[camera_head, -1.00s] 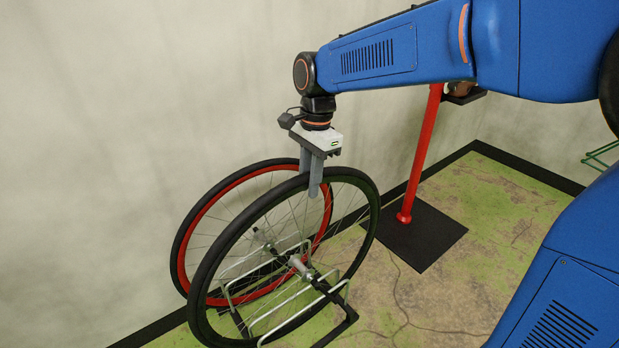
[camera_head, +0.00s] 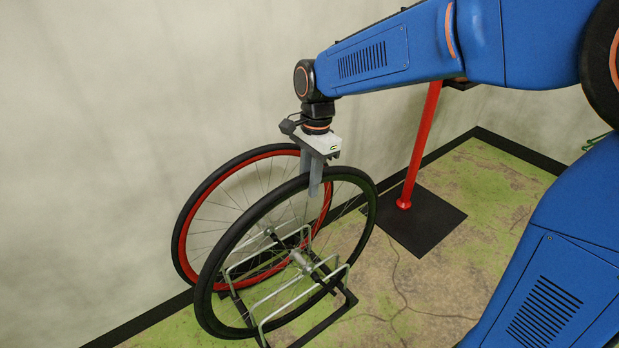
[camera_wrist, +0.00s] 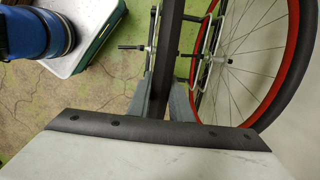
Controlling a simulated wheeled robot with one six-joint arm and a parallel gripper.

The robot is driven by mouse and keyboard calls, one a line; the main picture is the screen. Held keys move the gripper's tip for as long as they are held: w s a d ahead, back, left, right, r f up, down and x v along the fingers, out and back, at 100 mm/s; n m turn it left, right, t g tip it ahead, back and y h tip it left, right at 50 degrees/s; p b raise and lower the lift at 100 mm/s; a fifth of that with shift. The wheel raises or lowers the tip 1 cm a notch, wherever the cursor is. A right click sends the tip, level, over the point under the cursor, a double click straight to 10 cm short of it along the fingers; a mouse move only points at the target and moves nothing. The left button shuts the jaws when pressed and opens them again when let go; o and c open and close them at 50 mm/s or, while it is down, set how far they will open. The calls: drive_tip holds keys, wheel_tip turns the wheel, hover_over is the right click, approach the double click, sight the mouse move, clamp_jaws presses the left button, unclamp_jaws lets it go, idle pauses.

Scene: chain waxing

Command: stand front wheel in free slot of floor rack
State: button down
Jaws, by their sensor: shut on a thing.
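My gripper (camera_head: 315,178) is shut on the upper tyre of a black-rimmed wheel (camera_head: 203,298), which I take as the front wheel. The wheel hangs upright beneath the gripper, and its tyre runs between my fingers (camera_wrist: 166,88) in the wrist view. The floor rack (camera_head: 351,300) has silver wire loops on a black base. The held wheel overlaps the near part of the rack; whether it touches the rack or floor I cannot tell. A second wheel with a red rim (camera_head: 182,238) stands upright behind it, by the wall; it also shows in the wrist view (camera_wrist: 292,70).
A red post (camera_head: 419,150) rises from a black floor plate (camera_head: 430,228) right of the rack. A pale wall (camera_head: 110,150) with black skirting lies close behind the wheels. The floor between rack and plate is clear.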

drive_tip(key=shift+f, duration=1.35)
drive_tip(key=c, duration=1)
unclamp_jaws()
drive_tip(key=shift+f, duration=0.1)
drive_tip(key=shift+r, duration=6.05)
drive_tip(key=shift+d, duration=0.1)
